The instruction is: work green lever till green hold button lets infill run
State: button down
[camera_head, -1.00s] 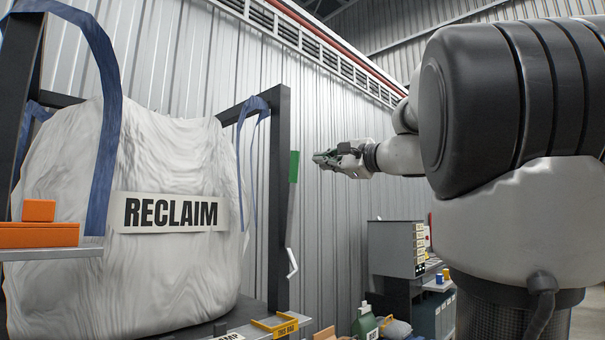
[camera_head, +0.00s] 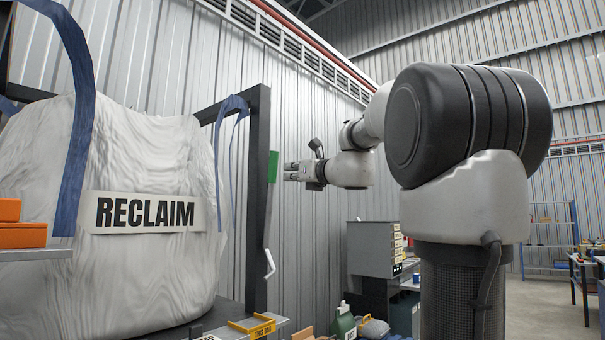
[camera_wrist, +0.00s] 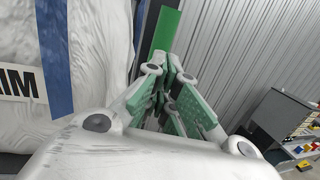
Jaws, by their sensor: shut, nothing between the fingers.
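The green lever (camera_head: 272,167) is an upright green grip on a thin grey bar beside the black frame post, right of the RECLAIM bag. In the wrist view the green grip (camera_wrist: 165,28) stands just beyond the fingertips. My gripper (camera_head: 287,172) is level with the grip, just to its right, with a small gap in the head view. In the wrist view my gripper (camera_wrist: 168,72) has its green-padded fingers together at the tips, with nothing held. Whether they touch the lever is unclear. I cannot make out a green hold button in either view.
The white RECLAIM bag (camera_head: 145,213) hangs by blue straps left of the black post (camera_head: 257,200). An orange box (camera_head: 22,235) sits on a shelf at far left. A grey cabinet (camera_head: 370,250) and a green bottle (camera_head: 343,322) are lower right.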

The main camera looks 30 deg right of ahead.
aim_at(274, 170)
jog(key=shift+w+a+r, duration=0.1)
jog(key=shift+w+a, duration=0.05)
jog(key=shift+w, duration=0.7)
jog(key=shift+w+a+r, duration=0.1)
jog(key=shift+w+a, duration=0.05)
jog(key=shift+w, duration=0.75)
jog(key=shift+w+a+r, duration=0.1)
jog(key=shift+w+a, duration=0.05)
jog(key=shift+w, duration=0.7)
jog(key=shift+w+a+r, duration=0.15)
jog(key=shift+w+a, duration=0.1)
jog(key=shift+w, duration=0.4)
jog(key=shift+w+a+r, duration=0.1)
jog(key=shift+w+a, duration=0.1)
jog(key=shift+w, duration=0.4)
jog(key=shift+w+a+r, duration=0.1)
jog(key=shift+r, duration=0.15)
